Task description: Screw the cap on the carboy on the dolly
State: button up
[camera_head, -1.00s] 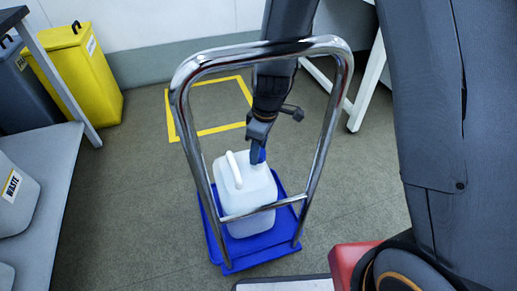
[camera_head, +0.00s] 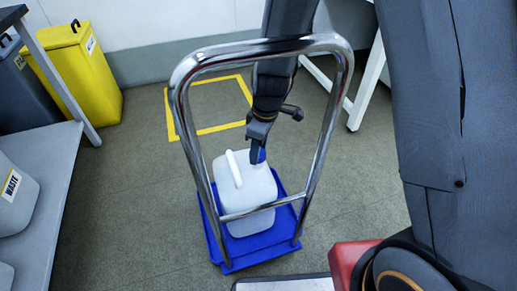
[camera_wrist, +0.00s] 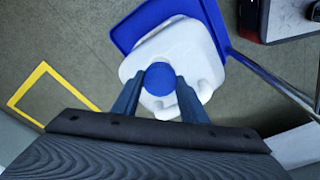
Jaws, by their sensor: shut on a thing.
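The white carboy (camera_head: 244,200) stands upright on the blue dolly (camera_head: 258,243), behind the dolly's chrome handle (camera_head: 346,75). Its moulded handle is on the left of its top. The blue cap (camera_head: 262,155) is at the carboy's neck, partly hidden by my gripper (camera_head: 257,158). In the wrist view my gripper (camera_wrist: 160,100) points down with its two fingers on either side of the round blue cap (camera_wrist: 160,78), shut on it. The white carboy (camera_wrist: 185,42) lies beneath the cap there. The neck under the cap is hidden, so I cannot tell how the threads sit.
A grey bench (camera_head: 52,200) with a carboy labelled WASTE (camera_head: 15,195) is at the left. A yellow bin (camera_head: 80,70) stands by the wall. A yellow floor square (camera_head: 178,115) lies behind the dolly. The chrome handle rises close around my arm.

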jog(key=shift+f+b, duration=0.75)
jog(key=shift+f, duration=0.3)
jog(key=shift+f+b, duration=0.3)
jog(key=shift+f, duration=0.05)
jog(key=shift+f, duration=0.1)
jog(key=o, duration=1.1)
jog(key=c, duration=1.2)
jog(key=shift+o, duration=0.2)
jog(key=m+p, duration=0.1)
jog(key=p, duration=0.1)
jog(key=shift+s+r+m+p, duration=0.15)
jog(key=shift+r+m+p, duration=0.15)
jog(key=shift+m, duration=0.1)
jog(key=m+p, duration=0.4)
jog(key=p, duration=0.3)
jog(key=shift+m+t+p, duration=0.3)
jog(key=shift+p, duration=0.1)
jog(key=shift+a+m+h+p, duration=0.1)
jog(key=shift+m+h+p, duration=0.25)
jog(key=shift+p, duration=0.7)
jog(key=shift+m+p, duration=0.35)
jog(key=shift+p, duration=0.75)
